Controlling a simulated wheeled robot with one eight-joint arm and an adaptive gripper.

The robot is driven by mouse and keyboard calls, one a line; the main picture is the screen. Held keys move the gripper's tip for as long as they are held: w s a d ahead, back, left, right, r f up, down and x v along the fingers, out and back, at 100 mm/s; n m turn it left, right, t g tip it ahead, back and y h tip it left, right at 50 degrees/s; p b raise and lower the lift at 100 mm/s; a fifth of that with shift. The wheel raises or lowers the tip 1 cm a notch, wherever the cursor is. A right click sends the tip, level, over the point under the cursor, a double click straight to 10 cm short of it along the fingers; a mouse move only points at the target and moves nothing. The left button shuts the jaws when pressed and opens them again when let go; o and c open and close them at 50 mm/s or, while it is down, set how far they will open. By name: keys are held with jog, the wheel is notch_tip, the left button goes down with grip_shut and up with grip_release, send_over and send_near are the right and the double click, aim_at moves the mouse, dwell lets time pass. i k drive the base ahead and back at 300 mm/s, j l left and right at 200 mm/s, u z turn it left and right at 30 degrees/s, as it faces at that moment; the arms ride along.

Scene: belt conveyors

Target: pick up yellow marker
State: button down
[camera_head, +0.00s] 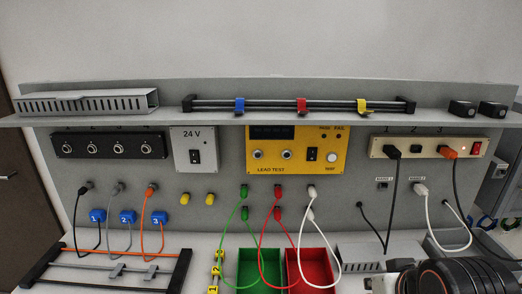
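Several yellow things could be the yellow marker, and I cannot tell which is meant. A yellow clip (363,105) hangs on the rail of the upper shelf, right of a red clip (301,105) and a blue clip (239,105). Two small yellow pieces, left (184,199) and right (209,199), sit on the grey panel below the 24 V box. Small yellow tags with dark marks (214,272) stand left of the green bin. A black part of my arm shows at the bottom right; my gripper's fingers are not visible.
A green bin (240,266) and a red bin (324,266) stand on the bench, with green, red and white cables looping around them. A black-ended rack (176,272) is at the front left. A yellow LEAD TEST box (259,170) is on the panel.

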aim_at(215, 271)
jog(key=i+j+u, duration=0.2)
jog(key=j+u, duration=0.15)
jog(key=i+j+u, duration=0.3)
jog(key=j, duration=0.15)
jog(key=k+j, duration=0.05)
jog(key=k, duration=0.05)
